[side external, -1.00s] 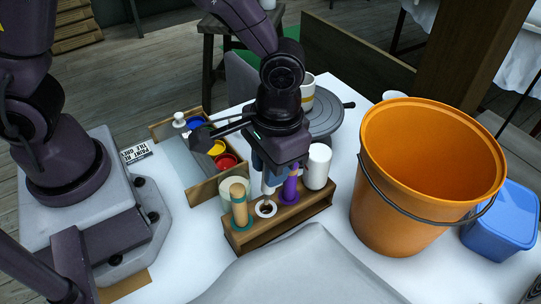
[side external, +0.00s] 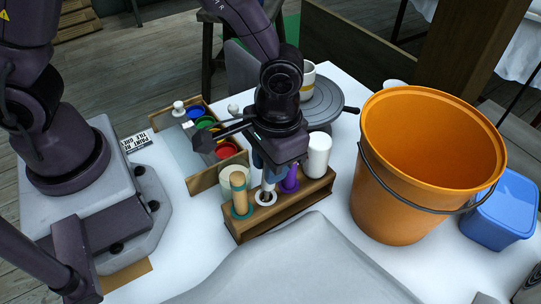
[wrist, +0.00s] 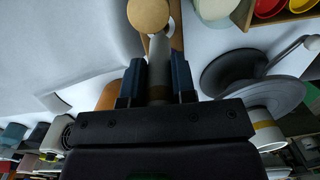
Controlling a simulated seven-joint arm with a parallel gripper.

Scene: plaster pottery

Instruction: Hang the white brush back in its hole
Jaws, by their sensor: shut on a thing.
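The wooden rack (side external: 290,211) stands on the white table and holds upright tools in coloured rings. My gripper (side external: 269,170) is over it, shut on the white brush (side external: 268,186). The brush is about upright, and its lower part is within the white-ringed hole (side external: 265,199); how deep it sits is hidden. In the wrist view my gripper (wrist: 157,82) has its two dark fingers on either side of the pale brush handle (wrist: 158,60). A tan-handled tool in a teal ring (side external: 239,192) stands left of it, and a purple tool (side external: 289,180) right.
A white cylinder (side external: 318,155) stands close behind the rack's right end. A wooden box with paint pots (side external: 226,151) is behind left. A grey wheel (side external: 322,103) is at the back. A large orange bucket (side external: 420,170) and blue tub (side external: 500,215) stand right.

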